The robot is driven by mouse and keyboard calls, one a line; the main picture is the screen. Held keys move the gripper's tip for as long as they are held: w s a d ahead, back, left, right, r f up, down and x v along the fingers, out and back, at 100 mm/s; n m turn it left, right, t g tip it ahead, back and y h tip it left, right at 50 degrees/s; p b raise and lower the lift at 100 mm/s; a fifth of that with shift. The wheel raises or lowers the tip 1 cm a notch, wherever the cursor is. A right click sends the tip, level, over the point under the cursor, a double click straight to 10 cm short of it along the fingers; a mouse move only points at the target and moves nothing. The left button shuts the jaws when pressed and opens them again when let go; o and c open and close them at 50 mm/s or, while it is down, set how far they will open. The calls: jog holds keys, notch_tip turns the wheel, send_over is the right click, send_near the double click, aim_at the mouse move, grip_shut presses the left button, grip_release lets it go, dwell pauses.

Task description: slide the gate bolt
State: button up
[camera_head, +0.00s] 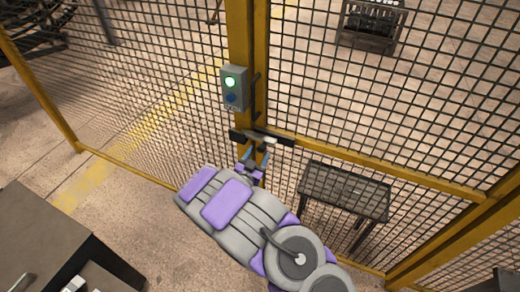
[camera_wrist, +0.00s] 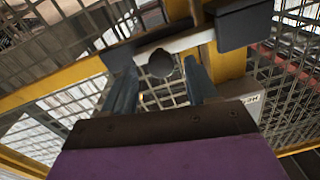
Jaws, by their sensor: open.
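The gate bolt is a pale bar (camera_head: 262,138) between dark brackets on the yellow post, at the middle of the head view. In the wrist view the bolt's bar (camera_wrist: 192,40) runs slantwise between a dark bracket (camera_wrist: 243,27) at right and another at left. A dark round knob (camera_wrist: 160,63) hangs from the bar. My gripper (camera_head: 257,158) is just in front of the bolt. In the wrist view my gripper (camera_wrist: 160,72) is open, with one finger on each side of the knob. Contact between fingers and knob cannot be told.
A grey control box (camera_head: 234,88) with a lit green button is on the yellow post (camera_head: 240,35) above the bolt. Wire mesh fence spreads on both sides. A dark table (camera_head: 345,190) stands behind the mesh, and a dark bench (camera_head: 45,235) is at lower left.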

aim_at(258, 150)
jog(key=x, duration=0.2)
jog(key=shift+w+d, duration=0.2)
jog(key=shift+d, duration=0.1)
jog(key=shift+w, duration=0.6)
jog(key=shift+w+a, duration=0.2)
jog(key=shift+a, duration=0.2)
jog(key=shift+d, duration=0.2)
jog(key=shift+c, duration=0.4)
jog(key=shift+d, duration=0.25)
jog(key=shift+c, duration=1.4)
jog(key=shift+a, duration=0.2)
grip_shut()
